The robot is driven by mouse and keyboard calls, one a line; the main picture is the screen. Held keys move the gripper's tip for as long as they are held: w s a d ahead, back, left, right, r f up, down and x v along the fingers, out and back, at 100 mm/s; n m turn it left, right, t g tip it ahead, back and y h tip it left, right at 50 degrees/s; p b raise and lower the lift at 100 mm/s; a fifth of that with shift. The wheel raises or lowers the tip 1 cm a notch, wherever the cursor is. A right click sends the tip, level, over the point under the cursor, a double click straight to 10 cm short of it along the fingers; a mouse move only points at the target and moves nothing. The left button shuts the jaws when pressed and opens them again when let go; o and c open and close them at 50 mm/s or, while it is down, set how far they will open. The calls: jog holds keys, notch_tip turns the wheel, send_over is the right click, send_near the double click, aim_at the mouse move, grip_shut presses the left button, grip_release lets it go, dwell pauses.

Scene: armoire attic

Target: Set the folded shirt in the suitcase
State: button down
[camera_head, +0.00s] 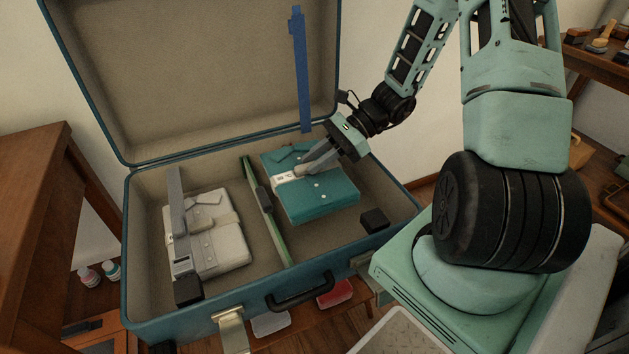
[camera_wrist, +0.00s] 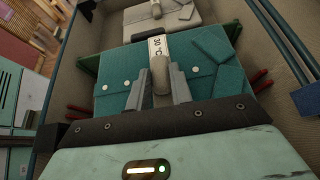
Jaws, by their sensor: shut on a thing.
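The open blue suitcase (camera_head: 150,308) has a beige lining and a green divider (camera_head: 264,207) splitting it into left and right compartments. A teal folded shirt (camera_head: 325,200) with white buttons and a pale labelled band is inside the right compartment, roughly level. I cannot tell whether its underside touches the suitcase floor. My gripper (camera_head: 308,166) reaches down from the upper right and is shut on the rounded beige tab of the shirt's band. The wrist view shows the fingers (camera_wrist: 162,88) on both sides of this tab, with the teal shirt (camera_wrist: 120,75) spread below.
A pale folded shirt (camera_head: 218,250) lies in the left compartment under a grey strap (camera_head: 178,215). A small black block (camera_head: 375,220) sits near the right compartment's front corner. A blue strap (camera_head: 302,80) hangs from the raised lid (camera_head: 210,60). A wooden cabinet (camera_head: 30,210) stands left.

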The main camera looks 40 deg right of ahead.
aim_at(316, 177)
jog(key=shift+f+b, duration=0.65)
jog(key=shift+f, duration=1.35)
jog(key=shift+f, duration=0.65)
jog(key=c, duration=1.3)
grip_release()
jog(key=shift+o, duration=0.2)
